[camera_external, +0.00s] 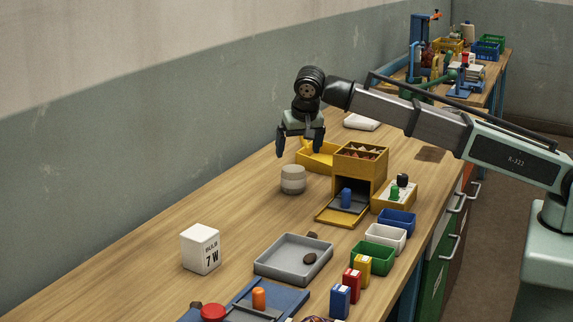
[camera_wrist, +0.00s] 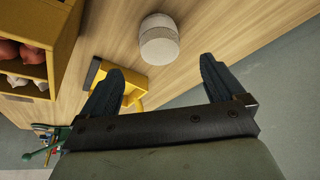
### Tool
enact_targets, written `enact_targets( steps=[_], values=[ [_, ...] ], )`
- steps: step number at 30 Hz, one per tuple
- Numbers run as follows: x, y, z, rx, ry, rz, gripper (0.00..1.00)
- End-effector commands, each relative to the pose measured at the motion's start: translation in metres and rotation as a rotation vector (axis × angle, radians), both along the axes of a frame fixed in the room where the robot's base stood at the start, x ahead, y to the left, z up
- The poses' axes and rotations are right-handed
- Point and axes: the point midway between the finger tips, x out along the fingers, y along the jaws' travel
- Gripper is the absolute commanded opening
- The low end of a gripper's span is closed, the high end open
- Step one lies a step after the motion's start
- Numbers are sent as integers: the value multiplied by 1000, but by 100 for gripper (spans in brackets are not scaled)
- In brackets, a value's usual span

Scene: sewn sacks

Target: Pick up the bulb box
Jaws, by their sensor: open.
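My gripper (camera_external: 302,146) is open and empty, above the far part of the bench near the wall, well behind the box. In the wrist view my gripper (camera_wrist: 165,85) has its two dark fingers spread wide with nothing between them.
A round grey pot (camera_external: 292,180) stands between my gripper and the box; it also shows in the wrist view (camera_wrist: 159,40). A yellow dispenser (camera_external: 374,165), a yellow tray (camera_external: 318,164) and a grey tray (camera_external: 270,273) are nearby. Bench around the box's left is clear.

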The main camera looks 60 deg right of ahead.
Motion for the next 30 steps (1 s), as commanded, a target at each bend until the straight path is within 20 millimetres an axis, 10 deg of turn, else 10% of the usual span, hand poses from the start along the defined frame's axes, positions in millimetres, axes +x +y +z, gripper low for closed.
enact_targets(
  steps=[8, 18, 30],
  values=[
    [-14, 73, -1, -2, 5, 96, 96],
    [8, 240, 7, 25, 44, 264, 96],
    [34, 379, 17, 190, 130, 95, 96]
  ],
)
